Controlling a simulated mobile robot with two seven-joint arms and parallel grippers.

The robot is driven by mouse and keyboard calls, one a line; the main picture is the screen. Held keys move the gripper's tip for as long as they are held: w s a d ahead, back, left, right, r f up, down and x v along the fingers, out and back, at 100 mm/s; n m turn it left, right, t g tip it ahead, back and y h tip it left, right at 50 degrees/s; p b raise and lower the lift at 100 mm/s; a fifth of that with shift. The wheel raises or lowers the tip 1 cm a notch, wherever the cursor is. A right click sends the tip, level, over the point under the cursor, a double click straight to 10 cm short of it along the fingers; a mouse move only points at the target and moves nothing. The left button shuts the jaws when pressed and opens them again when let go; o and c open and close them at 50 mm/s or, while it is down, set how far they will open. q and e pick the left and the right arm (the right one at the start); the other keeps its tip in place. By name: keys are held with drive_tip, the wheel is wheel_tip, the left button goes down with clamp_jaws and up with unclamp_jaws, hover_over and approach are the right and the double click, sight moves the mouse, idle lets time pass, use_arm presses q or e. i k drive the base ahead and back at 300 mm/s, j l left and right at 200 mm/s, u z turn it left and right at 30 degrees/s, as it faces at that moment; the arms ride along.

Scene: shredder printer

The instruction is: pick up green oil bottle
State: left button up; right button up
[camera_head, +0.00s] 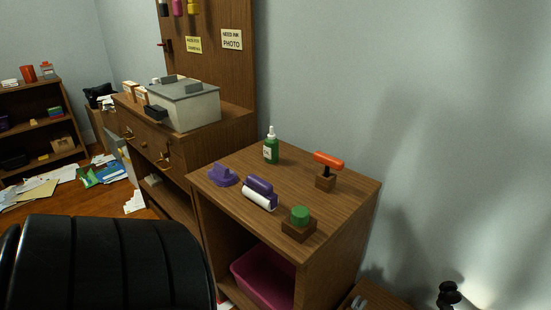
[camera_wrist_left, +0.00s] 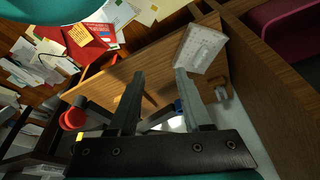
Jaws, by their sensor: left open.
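The green oil bottle (camera_head: 271,147) stands upright near the back left of the small wooden cabinet top (camera_head: 235,165) in the head view. It has a white nozzle cap and a pale label. Neither gripper shows in the head view. My left gripper (camera_wrist_left: 158,74) shows in the left wrist view with its two fingers apart and nothing between the tips. The bottle is not visible in that wrist view, so their distance cannot be told. My right gripper is not in view.
Around the bottle stand a purple dispenser (camera_head: 224,175), a purple-and-white roller (camera_head: 259,193), an orange-handled stamp (camera_head: 327,168) and a green-topped block (camera_head: 299,219). A grey box machine (camera_head: 184,103) sits behind. A black chair back (camera_head: 110,262) fills the lower left.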

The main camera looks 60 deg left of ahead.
sight(271, 147)
drive_tip(key=u, duration=1.9)
drive_tip(key=z, duration=1.95)
drive_tip(key=u, duration=1.9)
drive_tip(key=i+j, duration=0.15)
drive_tip(key=j, duration=0.2)
